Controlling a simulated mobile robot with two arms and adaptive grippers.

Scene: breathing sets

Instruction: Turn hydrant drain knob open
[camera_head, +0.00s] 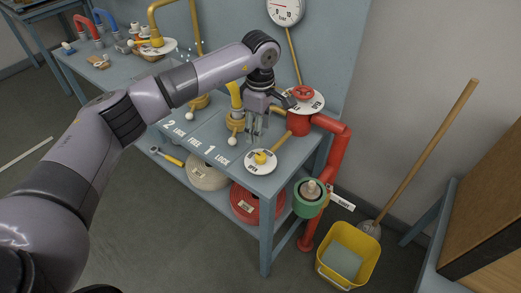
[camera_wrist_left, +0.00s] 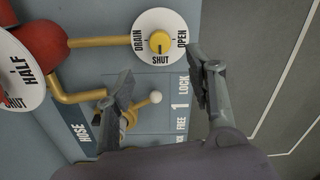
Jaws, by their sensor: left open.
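The drain knob (camera_wrist_left: 159,41) is small, round and yellow, on a white dial plate (camera_wrist_left: 145,22) lettered DRAIN, OPEN and SHUT. Its dark mark faces SHUT. In the head view the knob (camera_head: 261,157) sits near the front corner of the blue-grey bench. My left gripper (camera_head: 260,124) is over the bench, behind and left of the dial. In the left wrist view its fingers (camera_wrist_left: 162,86) are apart and empty, with the knob beyond the gap, not between the tips. My right gripper is not in view.
A white-ball lever (camera_wrist_left: 155,97) is close to the left fingers. A red hydrant wheel (camera_head: 303,92) and pipe (camera_head: 335,155) are at the right. Below are a red hose roll (camera_head: 243,203), a green fitting (camera_head: 309,205) and a yellow bucket (camera_head: 347,255).

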